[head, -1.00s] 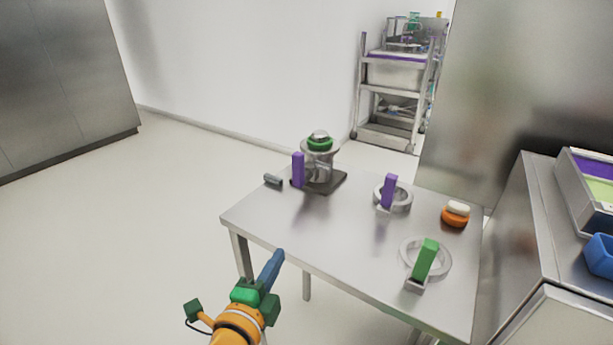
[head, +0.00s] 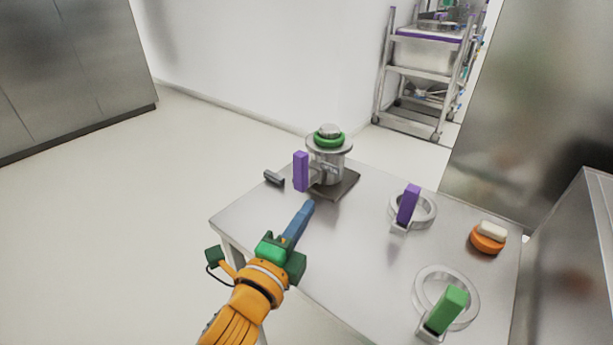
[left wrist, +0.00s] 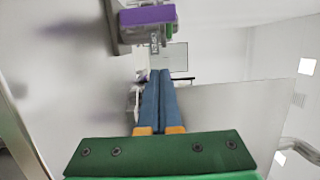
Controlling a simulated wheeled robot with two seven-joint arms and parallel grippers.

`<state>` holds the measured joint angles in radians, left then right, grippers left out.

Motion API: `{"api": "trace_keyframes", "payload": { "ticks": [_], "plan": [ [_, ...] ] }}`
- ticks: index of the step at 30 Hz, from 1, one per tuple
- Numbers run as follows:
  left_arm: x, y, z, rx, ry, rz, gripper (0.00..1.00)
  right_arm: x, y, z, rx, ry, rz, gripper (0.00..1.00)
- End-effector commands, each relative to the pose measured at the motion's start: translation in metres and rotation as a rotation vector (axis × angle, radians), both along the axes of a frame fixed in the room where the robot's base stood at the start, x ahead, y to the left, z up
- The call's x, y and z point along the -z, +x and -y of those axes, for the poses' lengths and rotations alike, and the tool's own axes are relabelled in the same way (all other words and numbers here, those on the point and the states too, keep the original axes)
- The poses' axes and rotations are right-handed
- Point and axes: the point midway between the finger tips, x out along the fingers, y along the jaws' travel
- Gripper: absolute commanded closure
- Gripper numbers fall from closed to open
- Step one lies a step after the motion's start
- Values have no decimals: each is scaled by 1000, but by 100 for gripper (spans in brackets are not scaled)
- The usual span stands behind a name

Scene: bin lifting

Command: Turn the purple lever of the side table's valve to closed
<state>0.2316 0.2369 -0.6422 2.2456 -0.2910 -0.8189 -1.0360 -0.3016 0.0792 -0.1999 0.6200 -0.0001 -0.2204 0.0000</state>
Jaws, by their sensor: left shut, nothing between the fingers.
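The valve (head: 326,172) stands on the side table (head: 345,245) near its far left edge. My right gripper is not in view.
A ring with a purple handle (head: 408,205), an orange and white round object (head: 488,238) and a ring with a green handle (head: 446,308) occupy the table's right side. A small grey cylinder (head: 274,178) lies left of the lever. A shelf cart (head: 418,75) stands behind.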

Motion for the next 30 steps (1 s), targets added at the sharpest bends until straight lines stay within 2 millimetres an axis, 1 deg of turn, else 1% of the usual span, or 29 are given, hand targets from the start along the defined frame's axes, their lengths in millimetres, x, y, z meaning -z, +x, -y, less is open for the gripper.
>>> {"api": "trace_keyframes", "payload": {
  "ticks": [3,10,12,15,19,24,30],
  "plan": [
    [-2,24,9,-2,0,1,100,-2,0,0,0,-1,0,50],
    [-1,70,29,0,-2,1,100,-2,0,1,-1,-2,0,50],
    [-2,82,30,-1,0,1,100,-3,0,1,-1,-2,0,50],
    [-3,91,14,-3,3,1,100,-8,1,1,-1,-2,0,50],
    [-2,99,3,0,1,0,100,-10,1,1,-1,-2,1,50],
    [-1,102,-1,0,-1,0,100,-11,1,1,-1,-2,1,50],
    [0,102,-1,0,-1,0,100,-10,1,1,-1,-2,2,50]
  ]
}}
